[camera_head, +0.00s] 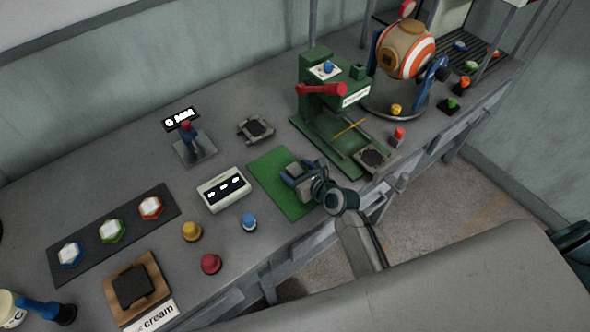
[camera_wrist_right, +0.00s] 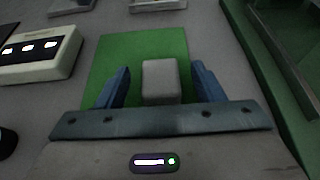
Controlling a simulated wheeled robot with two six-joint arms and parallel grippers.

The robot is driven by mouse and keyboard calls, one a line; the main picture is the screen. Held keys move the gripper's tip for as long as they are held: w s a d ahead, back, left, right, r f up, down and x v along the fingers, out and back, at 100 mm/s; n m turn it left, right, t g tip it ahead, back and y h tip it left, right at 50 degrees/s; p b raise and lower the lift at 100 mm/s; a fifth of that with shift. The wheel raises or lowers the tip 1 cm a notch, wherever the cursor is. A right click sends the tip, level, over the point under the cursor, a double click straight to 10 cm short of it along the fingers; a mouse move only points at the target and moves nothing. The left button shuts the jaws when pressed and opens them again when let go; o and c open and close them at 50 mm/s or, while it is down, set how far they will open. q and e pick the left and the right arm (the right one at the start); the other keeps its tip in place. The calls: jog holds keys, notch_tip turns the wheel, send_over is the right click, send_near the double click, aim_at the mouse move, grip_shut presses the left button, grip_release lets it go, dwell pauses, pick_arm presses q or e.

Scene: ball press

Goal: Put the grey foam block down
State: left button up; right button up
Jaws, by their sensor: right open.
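The grey foam block (camera_wrist_right: 161,82) shows in the right wrist view between the two blue fingers of my right gripper (camera_wrist_right: 161,88). There is a gap on both sides of it, so the gripper is open around the block without clasping it. The block is over the green mat (camera_wrist_right: 118,55) and appears to rest on it. In the head view my right gripper (camera_head: 296,174) is low over the green mat (camera_head: 268,172), and I cannot make out the block there.
A white box with a lit display (camera_head: 224,189) stands left of the mat. A green press (camera_head: 328,115) with a red handle stands to its right.

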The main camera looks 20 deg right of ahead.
aim_at(295, 169)
jog(key=shift+w+a+f, duration=0.2)
jog(key=shift+w+f, duration=0.15)
jog(key=shift+w, duration=0.25)
jog(key=shift+s, duration=0.1)
jog(key=shift+c, duration=1.3)
jog(key=c, duration=0.9)
jog(key=shift+o, duration=0.2)
jog(key=shift+r, duration=0.1)
jog(key=shift+r, duration=0.55)
notch_tip(295, 169, up, 2)
jog(key=shift+r, duration=0.1)
jog(key=s+d, duration=0.3)
jog(key=s+d+r+b, duration=0.1)
jog(key=s+d, duration=0.3)
jog(key=s+d+b, duration=0.1)
jog(key=s+d, duration=0.2)
jog(key=d, duration=0.1)
jog(key=shift+s+d+r, duration=0.15)
jog(key=shift+d+r, duration=0.1)
jog(key=shift+s+d+r, duration=0.1)
jog(key=shift+d+r, duration=0.05)
jog(key=shift+d, duration=0.05)
